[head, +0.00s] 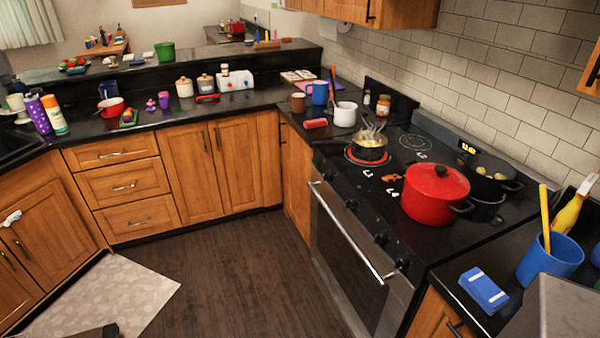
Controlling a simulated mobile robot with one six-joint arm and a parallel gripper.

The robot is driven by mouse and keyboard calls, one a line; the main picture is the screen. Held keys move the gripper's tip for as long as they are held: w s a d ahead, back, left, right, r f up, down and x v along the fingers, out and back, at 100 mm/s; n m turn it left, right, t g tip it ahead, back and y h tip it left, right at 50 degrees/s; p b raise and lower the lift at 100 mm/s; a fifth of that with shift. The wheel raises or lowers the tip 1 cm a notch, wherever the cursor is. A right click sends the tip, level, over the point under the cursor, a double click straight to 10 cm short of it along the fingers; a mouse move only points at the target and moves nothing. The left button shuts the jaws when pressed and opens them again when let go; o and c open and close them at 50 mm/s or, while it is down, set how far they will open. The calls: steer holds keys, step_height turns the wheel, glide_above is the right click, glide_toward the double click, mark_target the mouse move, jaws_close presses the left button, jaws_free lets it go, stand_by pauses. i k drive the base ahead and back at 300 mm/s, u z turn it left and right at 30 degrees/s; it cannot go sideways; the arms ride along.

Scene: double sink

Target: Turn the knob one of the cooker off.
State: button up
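The cooker (349,258) stands along the right wall, with a black top and a steel-edged oven door. Several small dark knobs sit along its front edge, including a knob (381,240) and another knob (402,264) toward the near end. I cannot tell which is knob one, nor how the knobs are turned. A red lidded pot (436,194) and a black pot (490,176) stand on the near part of the top. My gripper is not in view.
The oven handle (345,232) sticks out along the cooker's front. The wooden floor (240,270) before it is clear. A pale mat (105,295) lies at left.

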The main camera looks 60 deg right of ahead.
mark_target(316, 162)
steer(key=z, duration=0.15)
steer(key=i, duration=0.95)
steer(key=u, duration=0.15)
steer(key=k, duration=0.9)
steer(key=z, duration=0.2)
steer(key=i, duration=0.45)
steer(key=u, duration=0.05)
